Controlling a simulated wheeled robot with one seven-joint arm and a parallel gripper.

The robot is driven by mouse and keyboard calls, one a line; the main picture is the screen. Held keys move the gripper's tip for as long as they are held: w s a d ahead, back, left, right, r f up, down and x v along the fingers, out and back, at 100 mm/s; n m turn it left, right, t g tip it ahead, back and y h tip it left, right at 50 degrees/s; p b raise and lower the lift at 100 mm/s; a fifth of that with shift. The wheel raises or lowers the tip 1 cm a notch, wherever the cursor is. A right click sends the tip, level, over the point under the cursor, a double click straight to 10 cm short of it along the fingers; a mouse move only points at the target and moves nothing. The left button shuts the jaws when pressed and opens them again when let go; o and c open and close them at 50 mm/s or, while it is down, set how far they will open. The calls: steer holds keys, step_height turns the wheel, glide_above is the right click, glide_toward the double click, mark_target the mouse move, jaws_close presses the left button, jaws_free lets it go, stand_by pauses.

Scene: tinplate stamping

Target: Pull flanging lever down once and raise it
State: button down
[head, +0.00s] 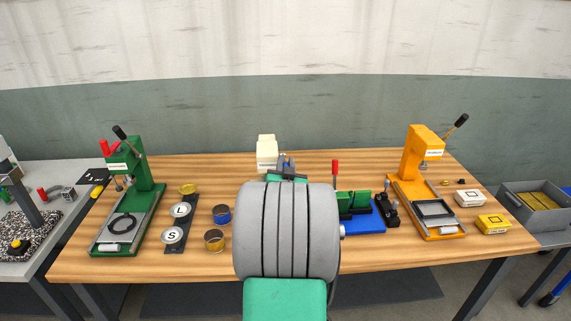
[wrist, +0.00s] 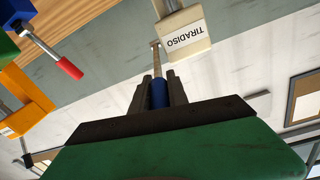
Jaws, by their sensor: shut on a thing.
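A cream machine (head: 266,150) stands at the back middle of the bench, its lower part hidden behind my arm. In the wrist view its head (wrist: 184,32) carries a white label, seen tilted. A thin metal lever (wrist: 155,58) with a blue grip (wrist: 159,92) runs beside that head. My gripper (wrist: 160,86) is shut on the blue grip, with one dark finger on each side. In the head view my gripper (head: 287,172) is mostly hidden by my arm, just right of the cream head. I take this as the flanging lever.
A green press (head: 147,172) stands left and an orange press (head: 412,165) right, each with a black-knobbed lever. A red-handled lever (head: 335,168) rises from a green fixture on a blue base (head: 370,228). Several tins and a dark tray (head: 178,222) lie between my arm and the green press.

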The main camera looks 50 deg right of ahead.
steer(key=shift+f, duration=0.1)
stand_by(0.8)
steer(key=f+b, duration=0.2)
steer(key=b, duration=0.3)
steer(key=shift+s+a+t+h, duration=0.1)
steer(key=shift+t+h, duration=0.2)
step_height(320, 180, down, 3)
steer(key=t+h+b, duration=0.1)
steer(key=b, duration=0.7)
steer(key=t+h+b, duration=0.1)
steer(key=b, duration=0.6)
steer(key=shift+s+a+r+h+b, duration=0.15)
steer(key=shift+r+h+b, duration=0.05)
steer(key=shift+h+b, duration=0.2)
steer(key=shift+r, duration=0.2)
steer(key=c, duration=1.3)
jaws_free()
steer(key=shift+f, duration=0.1)
